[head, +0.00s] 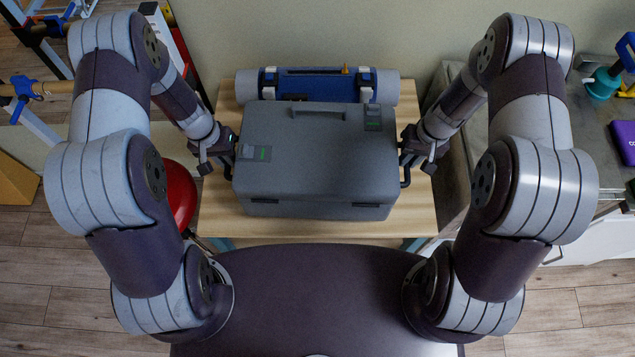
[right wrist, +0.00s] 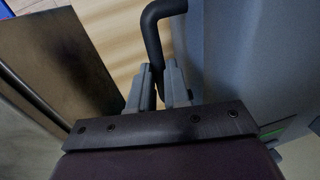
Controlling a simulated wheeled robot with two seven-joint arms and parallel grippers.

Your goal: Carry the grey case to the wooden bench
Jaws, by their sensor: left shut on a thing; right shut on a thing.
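The grey case (head: 316,150) is a closed box with a lid handle and green-marked latches, in the middle of the head view. It is over the wooden bench (head: 222,222); I cannot tell whether it rests on the top or hangs just above it. My left gripper (head: 228,160) is shut at the case's left side, its grip partly hidden. My right gripper (head: 404,160) is shut on the dark side handle at the case's right. In the right wrist view the fingers (right wrist: 160,88) close around that black bent handle (right wrist: 154,35), beside the case's grey wall (right wrist: 250,60).
A grey counter (head: 590,140) with a purple box (head: 625,141) and a teal kettlebell (head: 602,84) is at right.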

